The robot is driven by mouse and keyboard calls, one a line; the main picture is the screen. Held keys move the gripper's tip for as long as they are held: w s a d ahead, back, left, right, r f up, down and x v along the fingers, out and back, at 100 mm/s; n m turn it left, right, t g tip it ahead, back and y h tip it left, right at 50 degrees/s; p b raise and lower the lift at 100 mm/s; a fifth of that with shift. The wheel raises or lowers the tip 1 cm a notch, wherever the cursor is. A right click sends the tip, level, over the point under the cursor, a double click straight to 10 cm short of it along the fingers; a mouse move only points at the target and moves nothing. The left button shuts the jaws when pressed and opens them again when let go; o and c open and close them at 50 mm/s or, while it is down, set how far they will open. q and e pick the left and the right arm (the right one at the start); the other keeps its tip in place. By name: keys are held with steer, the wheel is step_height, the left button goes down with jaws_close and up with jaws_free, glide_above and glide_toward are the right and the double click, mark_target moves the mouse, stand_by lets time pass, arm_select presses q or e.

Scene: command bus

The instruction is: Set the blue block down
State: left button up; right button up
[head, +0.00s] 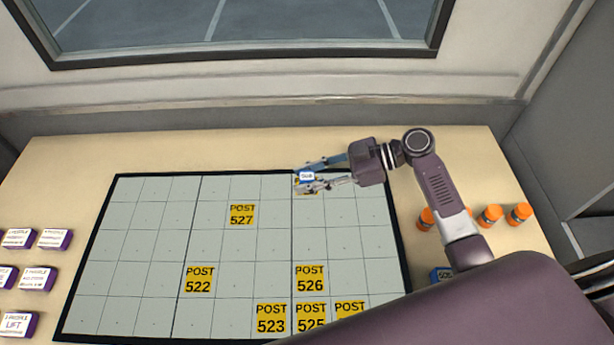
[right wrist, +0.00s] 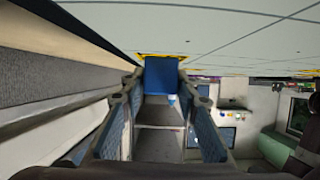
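A small blue block with a white label on top (head: 306,176) is at the top edge of the gridded board (head: 150,245), right of its middle, over a yellow marker (head: 300,190). My right gripper (head: 307,179) reaches in from the right, with a finger on each side of the block. In the right wrist view the block (right wrist: 162,74) sits between the fingertips, which appear to be against its sides. Yellow edges show just beyond it. Whether its underside touches the board cannot be told. My left gripper is not in view.
Yellow POST markers such as 527 (head: 242,215), 522 (head: 199,279) and 526 (head: 310,279) lie on the board. Several orange-capped bottles (head: 489,215) and another blue block (head: 440,275) stand at right. Purple-sided labelled blocks (head: 54,239) are at left. The board's upper left is clear.

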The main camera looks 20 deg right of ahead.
steer(key=shift+o, duration=1.1)
steer(key=shift+r, duration=0.15)
steer(key=shift+s+d, duration=0.1)
steer(key=shift+d, duration=0.25)
steer(key=b+v, duration=0.3)
steer(key=v, duration=0.7)
steer(key=shift+d+r, duration=0.15)
steer(key=shift+d, duration=0.05)
steer(key=shift+s+d+r, duration=0.15)
steer(key=shift+d+r, duration=0.05)
steer(key=shift+d, duration=0.15)
steer(key=shift+r, duration=0.1)
